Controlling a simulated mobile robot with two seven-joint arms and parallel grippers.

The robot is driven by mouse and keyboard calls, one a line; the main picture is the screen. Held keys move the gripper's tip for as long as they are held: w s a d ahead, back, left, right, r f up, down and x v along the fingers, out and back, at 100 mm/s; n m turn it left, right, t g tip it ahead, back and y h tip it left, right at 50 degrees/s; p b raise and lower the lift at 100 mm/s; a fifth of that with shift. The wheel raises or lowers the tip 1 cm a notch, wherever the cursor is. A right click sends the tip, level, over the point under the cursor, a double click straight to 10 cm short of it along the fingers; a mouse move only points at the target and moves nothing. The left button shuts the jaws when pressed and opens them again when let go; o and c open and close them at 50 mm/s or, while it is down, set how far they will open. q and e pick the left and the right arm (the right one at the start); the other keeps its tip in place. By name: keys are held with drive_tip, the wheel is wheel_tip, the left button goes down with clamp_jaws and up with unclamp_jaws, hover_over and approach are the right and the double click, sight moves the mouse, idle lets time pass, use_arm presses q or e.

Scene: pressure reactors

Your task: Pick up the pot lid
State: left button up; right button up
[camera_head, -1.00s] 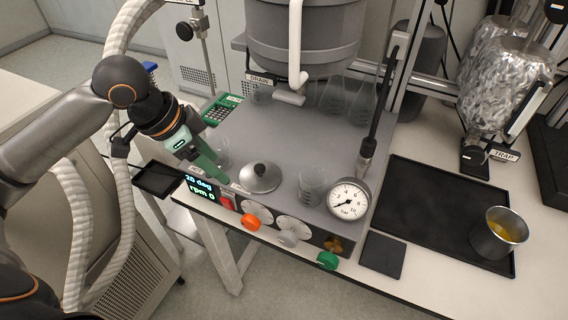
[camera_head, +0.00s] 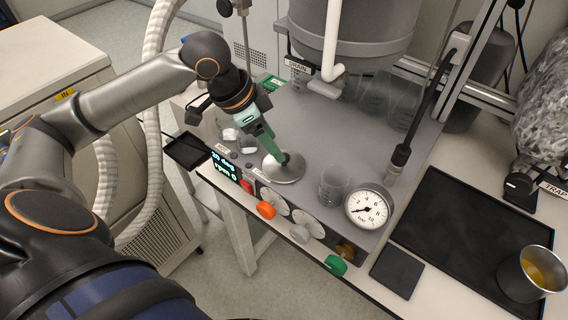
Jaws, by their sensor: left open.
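The pot lid (camera_head: 284,171) is a shallow, round, silvery metal dome with a dark knob on top. It lies on the grey top of the reactor bench unit, behind the front dials. My left gripper (camera_head: 277,155), with green fingers, comes down from the upper left, and its fingertips are at the lid's knob. The fingers partly hide the knob, and I cannot tell whether they touch it. The left gripper is open. My right gripper is not in view.
A glass beaker (camera_head: 334,185) and a pressure gauge (camera_head: 369,208) stand close to the right of the lid. The large grey vessel (camera_head: 352,40) with a white drain pipe hangs behind. A black tray (camera_head: 465,235) and a metal cup (camera_head: 530,274) with yellow liquid are at right.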

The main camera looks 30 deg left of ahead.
sight(293, 167)
use_arm(q)
drive_tip(key=x, duration=0.5)
drive_tip(key=shift+s, duration=0.15)
drive_tip(key=shift+c, duration=0.4)
clamp_jaws()
